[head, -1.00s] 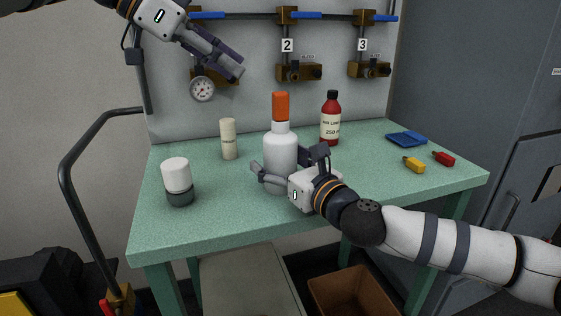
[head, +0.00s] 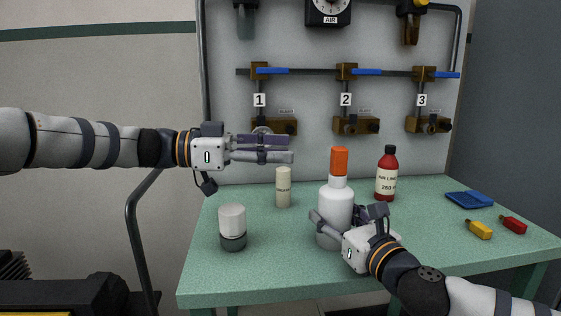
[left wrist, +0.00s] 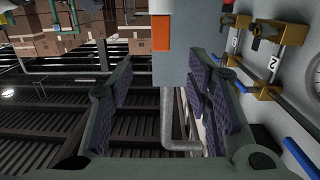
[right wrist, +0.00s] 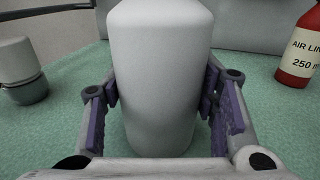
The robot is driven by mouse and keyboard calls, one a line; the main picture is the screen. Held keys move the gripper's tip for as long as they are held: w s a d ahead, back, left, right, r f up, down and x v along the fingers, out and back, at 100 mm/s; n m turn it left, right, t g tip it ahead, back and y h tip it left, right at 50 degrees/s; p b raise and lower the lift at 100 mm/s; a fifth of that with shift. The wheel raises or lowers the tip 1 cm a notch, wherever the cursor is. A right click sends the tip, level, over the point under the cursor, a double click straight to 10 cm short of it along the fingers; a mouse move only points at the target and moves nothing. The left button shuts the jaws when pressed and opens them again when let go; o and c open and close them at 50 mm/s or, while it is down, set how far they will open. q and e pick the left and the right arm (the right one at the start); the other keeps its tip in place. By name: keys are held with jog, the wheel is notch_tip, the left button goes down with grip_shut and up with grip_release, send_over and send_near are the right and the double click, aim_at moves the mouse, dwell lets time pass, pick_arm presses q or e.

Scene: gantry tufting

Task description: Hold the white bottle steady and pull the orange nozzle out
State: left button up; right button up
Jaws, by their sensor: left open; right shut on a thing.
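The white bottle (head: 335,200) stands upright on the green table, with the orange nozzle (head: 340,161) in its top. My right gripper (head: 346,218) is shut around the bottle's lower body. The right wrist view shows the bottle (right wrist: 160,70) between both fingers, its top cut off. My left gripper (head: 292,149) is open and empty, level, pointing right. In the head view it is left of the nozzle at about its height, apart from it.
A white jar with a grey base (head: 232,227) and a cream bottle (head: 283,187) stand left of the white bottle. A red bottle (head: 386,174) stands behind right. A blue tray (head: 469,199) and yellow (head: 479,229) and red (head: 513,224) pieces lie right. Valves (head: 358,125) line the back panel.

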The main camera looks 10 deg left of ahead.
aim_at(340, 148)
pick_arm(q)
jog(key=shift+t, duration=0.4)
jog(key=x, duration=1.1)
jog(key=shift+d+f, duration=0.1)
jog(key=shift+d, duration=0.3)
grip_shut()
jog(key=c, duration=0.7)
grip_release()
grip_shut()
jog(key=shift+r, duration=1.85)
